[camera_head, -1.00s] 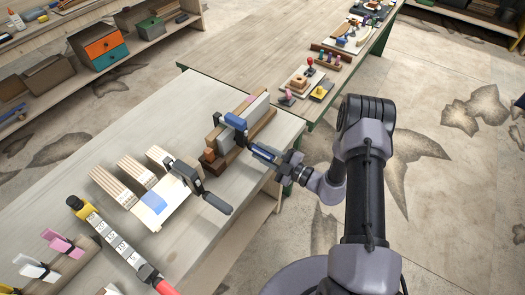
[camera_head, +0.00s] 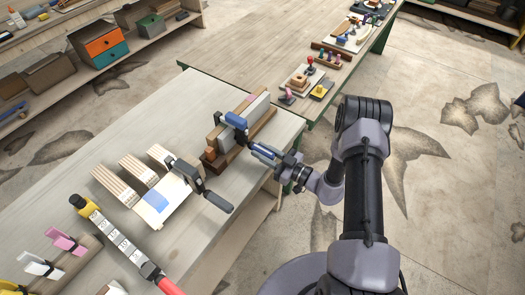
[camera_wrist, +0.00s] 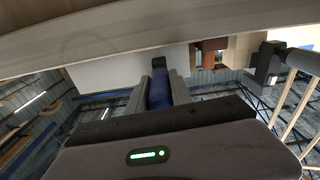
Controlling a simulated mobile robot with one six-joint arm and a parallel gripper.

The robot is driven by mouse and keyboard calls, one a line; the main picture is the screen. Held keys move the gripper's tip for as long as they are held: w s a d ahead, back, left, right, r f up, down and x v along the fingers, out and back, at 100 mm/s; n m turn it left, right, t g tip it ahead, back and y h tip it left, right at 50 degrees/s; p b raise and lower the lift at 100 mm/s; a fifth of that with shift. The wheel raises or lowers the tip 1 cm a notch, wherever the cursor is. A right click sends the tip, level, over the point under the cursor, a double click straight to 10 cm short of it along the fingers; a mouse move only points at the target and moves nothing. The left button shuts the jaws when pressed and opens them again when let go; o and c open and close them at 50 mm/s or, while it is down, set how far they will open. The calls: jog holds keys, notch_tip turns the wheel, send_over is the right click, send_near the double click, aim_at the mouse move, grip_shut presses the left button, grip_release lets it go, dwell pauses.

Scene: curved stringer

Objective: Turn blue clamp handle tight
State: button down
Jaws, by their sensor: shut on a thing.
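The blue clamp (camera_head: 236,120) sits over the upright boards of a wooden block assembly near the right edge of the near bench. Its blue handle (camera_head: 262,151) points out past the bench edge toward my arm. My gripper (camera_head: 266,153) is shut on this handle, with its fingers along both sides. In the wrist view, the blue handle (camera_wrist: 159,90) lies lengthwise between the two grey fingers (camera_wrist: 158,92), and a dark rod end (camera_wrist: 159,63) shows beyond it. How tight the clamp is cannot be told.
Another bench (camera_head: 262,55) with small toys stands behind. Floor is open at right.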

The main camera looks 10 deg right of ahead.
jog(key=shift+m, duration=0.4)
jog(key=c, duration=1.1)
grip_release()
jog(key=shift+c, duration=0.2)
jog(key=v, duration=1.7)
jog(key=shift+p, duration=0.4)
jog(key=shift+s+d, duration=0.1)
